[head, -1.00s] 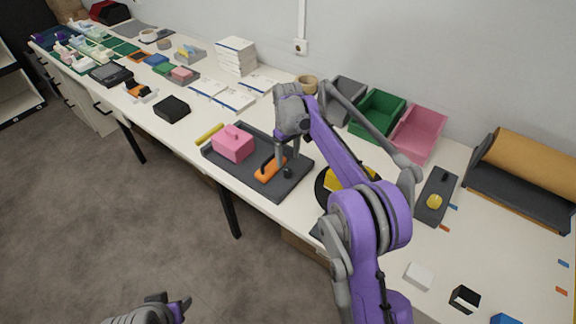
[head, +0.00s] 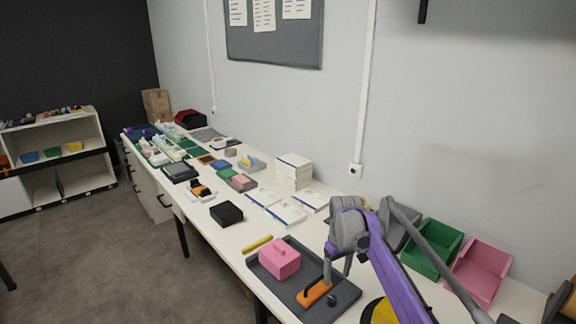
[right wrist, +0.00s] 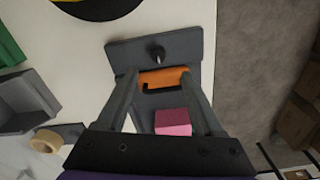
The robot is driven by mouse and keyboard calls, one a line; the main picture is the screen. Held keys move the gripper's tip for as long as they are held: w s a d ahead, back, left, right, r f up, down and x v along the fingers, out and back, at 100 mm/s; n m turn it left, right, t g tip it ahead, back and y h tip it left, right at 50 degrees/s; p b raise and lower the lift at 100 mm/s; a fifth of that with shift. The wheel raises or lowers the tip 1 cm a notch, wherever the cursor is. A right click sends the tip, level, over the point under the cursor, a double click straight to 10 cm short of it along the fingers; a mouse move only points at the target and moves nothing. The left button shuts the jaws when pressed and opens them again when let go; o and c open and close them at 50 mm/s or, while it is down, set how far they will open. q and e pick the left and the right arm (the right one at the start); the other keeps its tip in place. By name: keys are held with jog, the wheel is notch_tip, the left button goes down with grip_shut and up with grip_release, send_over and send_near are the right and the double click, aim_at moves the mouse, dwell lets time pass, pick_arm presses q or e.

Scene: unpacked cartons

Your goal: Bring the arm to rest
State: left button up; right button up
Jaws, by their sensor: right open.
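My right gripper (head: 338,268) is above the dark grey tray (head: 347,293), with its fingers apart and nothing between them. An orange piece with a black handle (head: 314,293) lies on the tray, close to the fingers. The right wrist view shows the orange piece (right wrist: 163,78) beyond the open right gripper (right wrist: 160,88). A small dark knob (head: 332,300) stands beside the orange piece. My left gripper is out of view.
Green (head: 432,248) and pink (head: 480,270) bins stand along the wall, behind my right arm. White stacked boxes (head: 294,172) stand at the back. Open floor lies left of the table.

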jog(key=s+r+m+t, duration=0.1)
jog(key=s+r, duration=0.1)
jog(key=s, duration=0.7)
jog(key=s+r+m+t, duration=0.1)
jog(key=s+r+t, duration=0.15)
jog(key=s, duration=0.65)
jog(key=s+f+m+t, duration=0.1)
jog(key=s+f, duration=0.3)
jog(key=s, duration=0.4)
jog(key=s+f+m, duration=0.1)
jog(key=s+f, duration=0.3)
jog(key=s, duration=0.4)
jog(key=shift+s+m+t+p, duration=0.3)
jog(key=shift+s+t, duration=0.05)
jog(key=shift+s, duration=0.05)
